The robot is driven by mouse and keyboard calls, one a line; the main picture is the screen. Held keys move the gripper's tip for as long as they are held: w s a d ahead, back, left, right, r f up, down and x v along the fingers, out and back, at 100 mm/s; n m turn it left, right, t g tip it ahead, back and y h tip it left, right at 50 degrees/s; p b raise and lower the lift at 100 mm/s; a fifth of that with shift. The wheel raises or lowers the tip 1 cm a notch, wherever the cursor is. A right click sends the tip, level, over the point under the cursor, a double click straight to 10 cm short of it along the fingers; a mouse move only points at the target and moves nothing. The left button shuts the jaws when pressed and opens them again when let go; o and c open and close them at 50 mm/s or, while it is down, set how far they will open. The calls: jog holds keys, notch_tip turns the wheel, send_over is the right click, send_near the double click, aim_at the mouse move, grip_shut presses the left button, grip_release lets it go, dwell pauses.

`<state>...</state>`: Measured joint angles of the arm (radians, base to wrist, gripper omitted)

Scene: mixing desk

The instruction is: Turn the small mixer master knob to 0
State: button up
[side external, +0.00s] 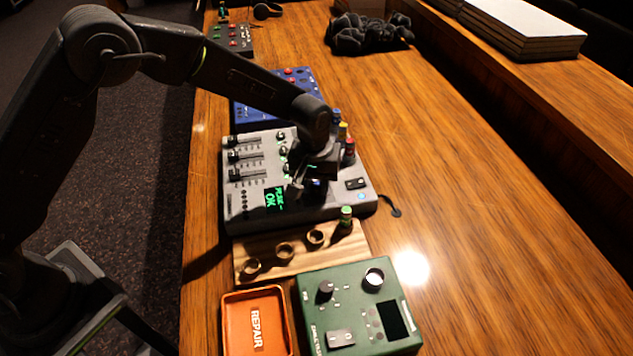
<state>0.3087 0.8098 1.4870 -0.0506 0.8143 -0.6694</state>
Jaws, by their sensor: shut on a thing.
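The small mixer (240,205) is a grey box on the wooden desk, with sliders at its left and a green display (275,199) that reads "FUSE- OK". My gripper (298,188) points down over the right middle of its panel, right of the display. It is shut on what appears to be the master knob. The jaws hide that knob, so its pointer and setting cannot be read. Several other dark knobs (282,151) show left of my gripper. A black switch (356,183) and a small blue light sit at the panel's right.
A wooden rack (262,243) with round holes and one green-capped fuse (346,217) stands in front. Nearer are an orange "REPAIR" tray (231,311) and a green device (350,285). A blue unit (303,88) lies behind. Coloured fuses stand behind my gripper. The desk's right is clear.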

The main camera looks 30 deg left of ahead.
aim_at(313, 185)
jog(key=shift+n, duration=1)
jog(key=o, duration=0.9)
jog(key=shift+r, duration=0.1)
jog(key=shift+s+a+r, duration=0.1)
jog(key=shift+a+r, duration=0.05)
jog(key=shift+r, duration=3.25)
jog(key=shift+s+a+r, duration=0.1)
jog(key=shift+r, duration=3.3)
